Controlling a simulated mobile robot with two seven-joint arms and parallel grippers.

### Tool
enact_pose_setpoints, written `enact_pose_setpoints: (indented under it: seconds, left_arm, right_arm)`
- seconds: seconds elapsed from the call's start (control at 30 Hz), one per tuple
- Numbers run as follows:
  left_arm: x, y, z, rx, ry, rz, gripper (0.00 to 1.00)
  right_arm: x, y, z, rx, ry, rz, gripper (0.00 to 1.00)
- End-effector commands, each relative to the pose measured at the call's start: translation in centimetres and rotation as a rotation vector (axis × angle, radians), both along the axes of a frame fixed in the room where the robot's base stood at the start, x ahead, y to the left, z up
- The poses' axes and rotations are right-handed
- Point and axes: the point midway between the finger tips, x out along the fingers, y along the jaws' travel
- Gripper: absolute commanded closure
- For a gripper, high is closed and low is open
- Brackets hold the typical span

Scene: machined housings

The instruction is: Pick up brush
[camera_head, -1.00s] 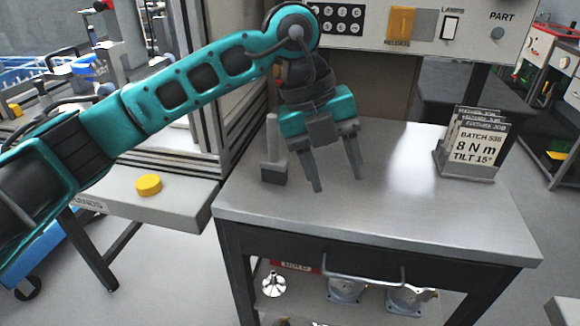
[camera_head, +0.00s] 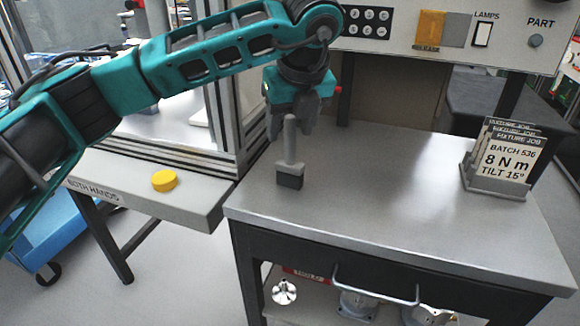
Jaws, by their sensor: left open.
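The brush (camera_head: 290,165) stands upright on the grey table top, near its left edge. It has a light grey handle pointing up and a dark block at its base. My left gripper (camera_head: 292,128) is open and hangs just behind the top of the handle, its fingers pointing down. The handle covers part of the gripper, and I cannot tell whether they touch. My right gripper is not in view.
A card holder (camera_head: 497,178) stands at the table's right. A panel (camera_head: 455,30) with lamps and buttons rises behind. A side ledge with a yellow button (camera_head: 165,180) lies to the left. The table's middle is clear. Metal housings (camera_head: 357,304) sit on the shelf below.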

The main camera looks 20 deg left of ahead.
Motion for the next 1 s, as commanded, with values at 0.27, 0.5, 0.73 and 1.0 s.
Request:
enact_pose_setpoints:
  seconds: [0.27,0.5,0.73,1.0]
  left_arm:
    - [1.6,0.7,-3.4,0.000,0.004,0.001,0.46]
    - [2.1,1.0,-4.8,-0.001,0.001,0.000,0.46]
    - [2.1,1.0,-4.7,0.000,0.001,-0.001,0.53]
    - [2.1,1.0,-4.7,0.000,0.001,-0.001,0.79]
  right_arm:
    - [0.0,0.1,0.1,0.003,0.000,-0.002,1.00]
    - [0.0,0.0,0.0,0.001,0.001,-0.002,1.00]
    - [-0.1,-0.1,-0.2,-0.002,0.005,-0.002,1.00]
    - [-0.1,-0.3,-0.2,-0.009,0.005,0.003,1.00]
